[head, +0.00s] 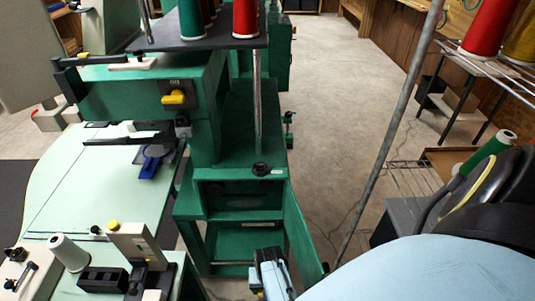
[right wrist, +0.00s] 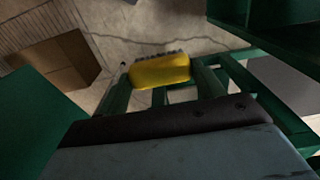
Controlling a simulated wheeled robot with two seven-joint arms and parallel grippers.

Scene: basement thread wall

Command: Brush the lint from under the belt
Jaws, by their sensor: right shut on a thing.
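My right gripper (head: 270,272) shows at the bottom of the head view, low in front of the green machine cabinet and beside its open door (head: 300,232). In the right wrist view, a yellow brush (right wrist: 160,71) with a dark bristle row along its far edge sticks out beyond the gripper's dark front edge. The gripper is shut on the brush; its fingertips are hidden. The open cabinet compartment (head: 236,189) looks dark inside in the head view. I cannot make out the belt or any lint. My left gripper is not in view.
The green cabinet frame (right wrist: 265,100) rises close at the right of the wrist view. A pale work table (head: 75,185) stands at the left. A grey slanted pole (head: 385,140) and a wire rack (head: 490,65) stand at the right. Concrete floor (head: 335,90) lies open between.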

